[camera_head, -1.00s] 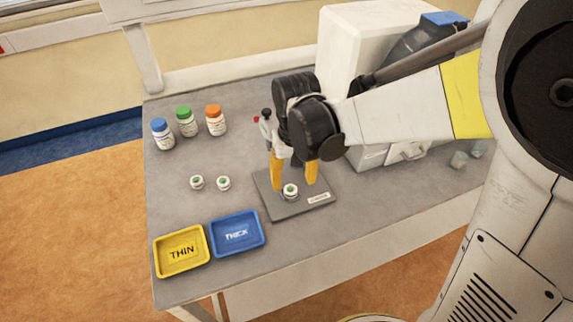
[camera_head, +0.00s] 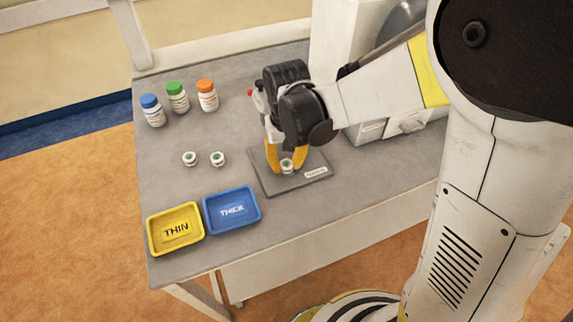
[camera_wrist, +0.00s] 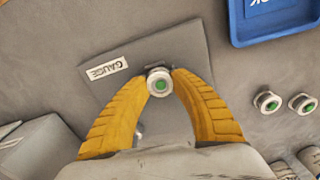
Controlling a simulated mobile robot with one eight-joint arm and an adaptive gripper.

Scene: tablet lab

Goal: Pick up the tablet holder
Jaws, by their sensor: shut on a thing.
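A tablet holder (camera_head: 287,166), a small white round piece with a green centre, stands on the dark grey gauge plate (camera_head: 285,184). My gripper (camera_head: 287,162) is over the plate, its yellow fingers closed on the sides of this holder. In the wrist view the holder (camera_wrist: 159,83) sits between the two fingertips, above the plate (camera_wrist: 112,92) with its "GAUGE" label. Two similar holders, one on the left (camera_head: 190,158) and one on the right (camera_head: 218,158), stand apart on the table. I cannot tell whether the held one touches the plate.
A yellow "THIN" tray (camera_head: 175,248) and a blue "THICK" tray (camera_head: 232,227) lie at the table's front left. Blue-, green- and orange-capped bottles (camera_head: 178,98) stand at the back left. A white machine (camera_head: 335,50) stands behind my arm. The table's left middle is mostly clear.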

